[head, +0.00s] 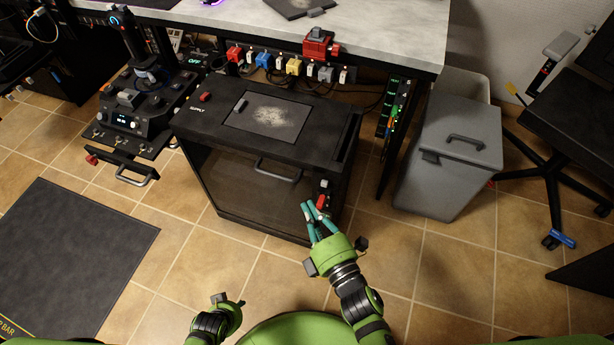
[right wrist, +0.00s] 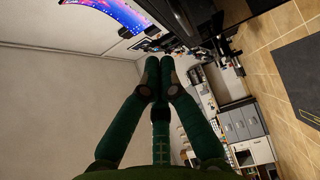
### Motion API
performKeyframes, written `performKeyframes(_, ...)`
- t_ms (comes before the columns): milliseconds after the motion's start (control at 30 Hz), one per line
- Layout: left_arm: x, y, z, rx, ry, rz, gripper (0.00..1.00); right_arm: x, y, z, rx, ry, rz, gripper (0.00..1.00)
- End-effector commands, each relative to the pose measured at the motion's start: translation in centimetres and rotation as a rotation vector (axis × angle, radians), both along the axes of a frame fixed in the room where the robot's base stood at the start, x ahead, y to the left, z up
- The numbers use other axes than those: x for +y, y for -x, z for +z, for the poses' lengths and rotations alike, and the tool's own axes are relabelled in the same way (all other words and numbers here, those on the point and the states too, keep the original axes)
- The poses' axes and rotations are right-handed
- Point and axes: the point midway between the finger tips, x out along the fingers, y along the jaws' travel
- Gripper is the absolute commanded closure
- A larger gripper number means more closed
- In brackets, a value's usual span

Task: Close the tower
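The tower (head: 215,128) is a black cabinet standing on the tiled floor, with SUPPLY printed on its top. Its dark glassy front panel (head: 235,195) has a grey bar handle (head: 278,172) near the upper edge. I cannot tell whether that panel is fully seated. My right gripper (head: 308,206) is at the tower's right front corner, just below a red switch. Its teal fingers converge at the tips, and the right wrist view (right wrist: 160,62) shows them together with nothing between. My left gripper (head: 226,301) is low in the head view, with its fingers not clearly visible.
A grey bin (head: 450,160) with a handle stands to the right. A light desk (head: 390,30) with coloured connectors hangs over the back. A control unit (head: 125,120) and a handled tray (head: 122,168) stand left. A dark mat (head: 75,260) lies front left. The tiles in front are clear.

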Motion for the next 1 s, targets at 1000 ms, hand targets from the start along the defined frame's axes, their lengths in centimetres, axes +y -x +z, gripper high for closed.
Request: performKeyframes(1000,-0.1,0.3,0.1,0.017,-0.001,0.003,0.61,1.1,-9.2,-0.1,0.004,-0.001,-0.001,1.00)
